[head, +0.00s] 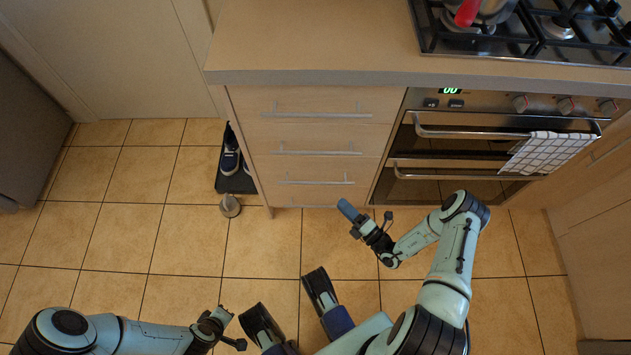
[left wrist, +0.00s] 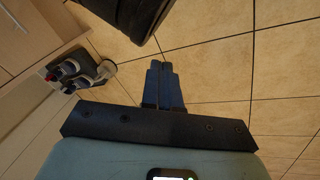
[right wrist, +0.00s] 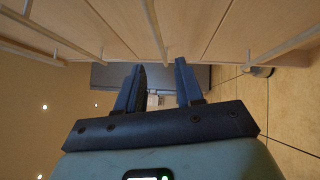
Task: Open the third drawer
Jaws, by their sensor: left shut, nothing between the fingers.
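A light wood drawer stack stands left of the oven, with bar handles one above the other. The third drawer (head: 270,172) is shut, and its bar handle (head: 317,182) shows just above my right gripper (head: 347,208). In the right wrist view, that gripper (right wrist: 161,82) is open with a clear gap between its fingers. A bar handle (right wrist: 154,28) runs down towards the gap; I cannot tell whether it is between the fingertips. My left gripper (left wrist: 164,82) is shut and empty, over the floor away from the drawers.
The oven (head: 450,150) with bar handles and a checked towel (head: 548,150) is to the right. Dark shoes (head: 230,155) on a mat and a small grey object (head: 230,206) are left of the drawers. The tiled floor (head: 110,220) at left is clear.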

